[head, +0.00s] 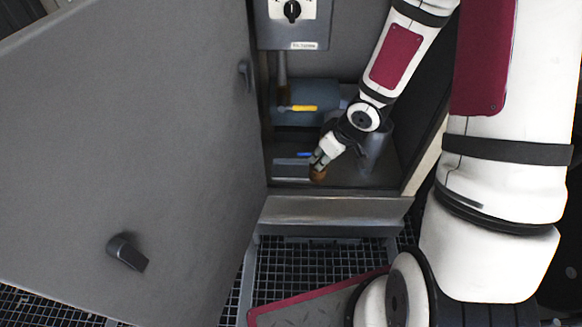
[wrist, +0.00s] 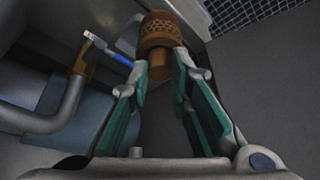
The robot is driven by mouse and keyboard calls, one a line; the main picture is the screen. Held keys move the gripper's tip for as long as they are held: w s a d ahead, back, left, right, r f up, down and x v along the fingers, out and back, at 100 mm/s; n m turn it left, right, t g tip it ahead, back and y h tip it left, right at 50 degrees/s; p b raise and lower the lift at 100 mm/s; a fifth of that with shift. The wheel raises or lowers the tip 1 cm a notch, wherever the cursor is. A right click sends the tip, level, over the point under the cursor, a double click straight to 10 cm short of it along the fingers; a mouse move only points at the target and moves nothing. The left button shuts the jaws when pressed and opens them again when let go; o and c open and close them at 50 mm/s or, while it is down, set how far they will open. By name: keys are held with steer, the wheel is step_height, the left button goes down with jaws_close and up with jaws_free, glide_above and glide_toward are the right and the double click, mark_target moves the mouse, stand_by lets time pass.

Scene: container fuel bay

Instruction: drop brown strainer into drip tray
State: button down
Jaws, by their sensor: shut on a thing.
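The brown strainer (head: 317,174) is at the tips of my gripper (head: 320,161), inside the open cabinet near its front edge. In the wrist view the strainer (wrist: 163,32) is a perforated brown cup with a narrower stem. My gripper (wrist: 163,74) is shut on that stem, between its two green-padded fingers. A grey tray-like ledge (head: 335,208) runs along the cabinet's front, below and nearer than the strainer. I cannot tell for sure whether this ledge is the drip tray.
The grey cabinet door (head: 130,130) stands open on the left. A yellow-handled valve (head: 303,108) and a blue lever (head: 305,154) are inside, left of my gripper. A grey cylinder (head: 376,148) stands right of it. Grating floor (head: 310,270) lies in front.

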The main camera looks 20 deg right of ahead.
steer(key=w+a+f+b, duration=0.2)
steer(key=w+a+f, duration=0.1)
steer(key=w, duration=0.3)
steer(key=w+a+f+b, duration=0.2)
steer(key=w+a+f, duration=0.1)
steer(key=w, duration=0.3)
steer(key=shift+a+f, duration=0.25)
steer(key=shift+f, duration=0.65)
steer(key=shift+f+b, duration=0.55)
steer(key=shift+f, duration=0.1)
steer(key=c, duration=1.5)
jaws_free()
steer(key=shift+o, duration=0.2)
